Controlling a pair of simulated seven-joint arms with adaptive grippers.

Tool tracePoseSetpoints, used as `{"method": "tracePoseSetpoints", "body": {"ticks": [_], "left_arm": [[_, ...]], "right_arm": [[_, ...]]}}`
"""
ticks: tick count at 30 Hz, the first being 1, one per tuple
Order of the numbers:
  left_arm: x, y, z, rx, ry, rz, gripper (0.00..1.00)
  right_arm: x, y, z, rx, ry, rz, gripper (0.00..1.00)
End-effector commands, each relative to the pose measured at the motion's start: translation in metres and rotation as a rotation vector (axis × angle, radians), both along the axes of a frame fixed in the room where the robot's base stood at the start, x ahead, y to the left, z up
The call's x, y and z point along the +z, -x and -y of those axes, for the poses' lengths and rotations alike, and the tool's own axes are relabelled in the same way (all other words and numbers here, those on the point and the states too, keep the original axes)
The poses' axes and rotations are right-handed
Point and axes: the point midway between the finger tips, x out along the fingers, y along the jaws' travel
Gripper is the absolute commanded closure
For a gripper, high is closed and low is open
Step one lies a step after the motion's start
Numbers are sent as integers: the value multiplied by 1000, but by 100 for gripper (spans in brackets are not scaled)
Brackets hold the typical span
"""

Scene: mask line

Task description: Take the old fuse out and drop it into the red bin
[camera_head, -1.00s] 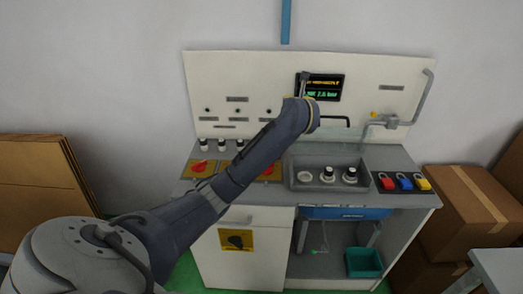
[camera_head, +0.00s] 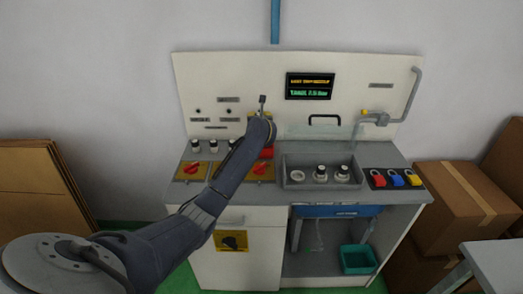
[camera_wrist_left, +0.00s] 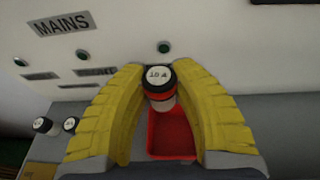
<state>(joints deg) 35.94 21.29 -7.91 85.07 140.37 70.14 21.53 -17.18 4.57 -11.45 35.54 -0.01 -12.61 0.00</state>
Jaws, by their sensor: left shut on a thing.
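My left gripper (camera_wrist_left: 158,90) is shut on a fuse (camera_wrist_left: 158,78) with a white top marked "10 A", a black rim and a red band. The fuse hangs between the yellow fingers in the left wrist view. Below it in that view is the red bin (camera_wrist_left: 172,138); its visible inside looks empty. A grey recess (camera_head: 340,185) has one empty-looking round socket (camera_head: 297,175) and two seated fuses (camera_head: 320,172). My right gripper is out of view.
Several spare fuses (camera_head: 196,146) stand at the counter's back left. Red rotary switches (camera_head: 192,168) are in front. A clear cover with a black handle (camera_head: 325,118) stands raised behind the recess. Coloured padlocks (camera_head: 396,180) lie at right. A teal bin (camera_head: 358,260) sits below.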

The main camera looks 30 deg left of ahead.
Motion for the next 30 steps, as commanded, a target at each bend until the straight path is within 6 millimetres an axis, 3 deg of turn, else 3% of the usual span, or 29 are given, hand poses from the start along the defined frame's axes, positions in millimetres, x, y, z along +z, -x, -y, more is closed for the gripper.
{"method": "tracePoseSetpoints", "body": {"ticks": [15,29,30], "left_arm": [[-44,0,0,1,0,-2,100],[-49,0,0,0,0,0,100],[-49,0,0,0,0,0,71]], "right_arm": [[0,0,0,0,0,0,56],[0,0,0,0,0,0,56],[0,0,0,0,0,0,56]]}}
